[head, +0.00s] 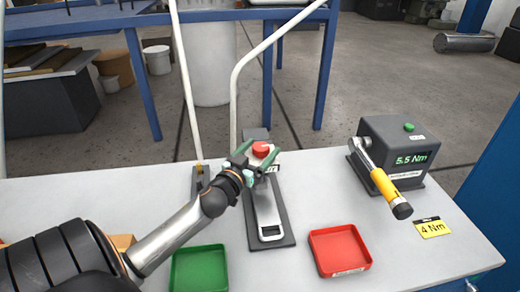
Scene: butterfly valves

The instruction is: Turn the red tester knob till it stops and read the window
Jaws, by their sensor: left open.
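The red tester knob (261,150) sits near the far end of a dark, narrow fixture on the white table. My left gripper (263,146) is open, its two green-tipped fingers one on each side of the knob in the picture. I cannot tell whether they touch it. A small white plate with dark marks (272,168) shows just below the knob, partly hidden by the gripper; I cannot read it or tell whether it is the window. My right gripper is not in view.
A dark tester box (407,147) displays 5.5 Nm at the right, with a yellow-handled wrench (384,182) at its front. A yellow 4 Nm card (432,228) lies nearby. A green tray (200,268) and red tray (340,250) stand at the front. White pipes (236,85) rise behind.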

